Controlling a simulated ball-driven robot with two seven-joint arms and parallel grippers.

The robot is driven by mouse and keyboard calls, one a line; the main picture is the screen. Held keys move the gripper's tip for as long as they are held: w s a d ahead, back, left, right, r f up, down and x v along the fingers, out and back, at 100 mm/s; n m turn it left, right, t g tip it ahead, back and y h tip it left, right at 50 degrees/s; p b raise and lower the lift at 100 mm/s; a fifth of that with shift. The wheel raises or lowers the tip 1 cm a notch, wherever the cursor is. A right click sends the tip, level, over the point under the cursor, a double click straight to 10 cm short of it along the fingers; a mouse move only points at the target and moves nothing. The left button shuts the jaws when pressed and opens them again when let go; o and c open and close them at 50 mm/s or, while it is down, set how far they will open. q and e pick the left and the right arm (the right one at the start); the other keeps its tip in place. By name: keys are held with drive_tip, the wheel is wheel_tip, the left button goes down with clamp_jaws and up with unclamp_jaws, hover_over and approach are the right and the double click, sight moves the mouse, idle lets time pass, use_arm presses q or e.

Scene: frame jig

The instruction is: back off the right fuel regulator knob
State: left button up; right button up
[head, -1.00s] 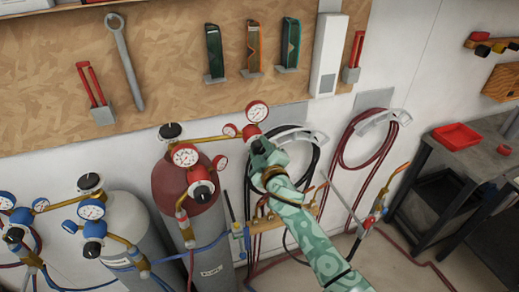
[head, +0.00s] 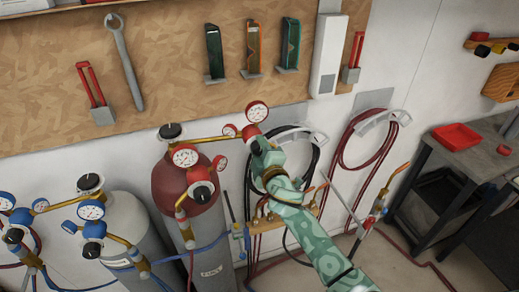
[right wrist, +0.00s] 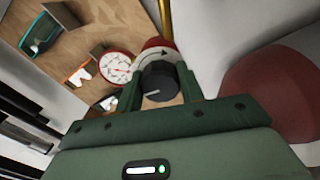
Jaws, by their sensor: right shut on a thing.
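The right fuel regulator (head: 250,131) is red, on a brass pipe at the right of the red cylinder (head: 170,188). Its gauge (head: 257,111) is white-faced with a red rim. My right gripper (head: 259,148), green, reaches up to it from below right and hides its knob in the head view. In the right wrist view the black knob (right wrist: 158,80), with a white pointer line, sits between the two green fingers, which are shut on it. A white dial ring with a black curved arrow shows behind the knob. My left gripper is not in view.
A second fuel regulator (head: 201,181) with red-rimmed gauges stands on the red cylinder, left of my gripper. Black hose (head: 308,135) hangs on the wall behind my arm. Grey cylinders with blue-rimmed gauges (head: 91,210) are at the left. A dark cart (head: 455,160) stands at the right.

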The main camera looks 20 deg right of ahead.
drive_tip(key=o, duration=1)
drive_tip(key=s, duration=1.6)
drive_tip(key=shift+s+d, duration=0.15)
drive_tip(key=shift+d, duration=0.1)
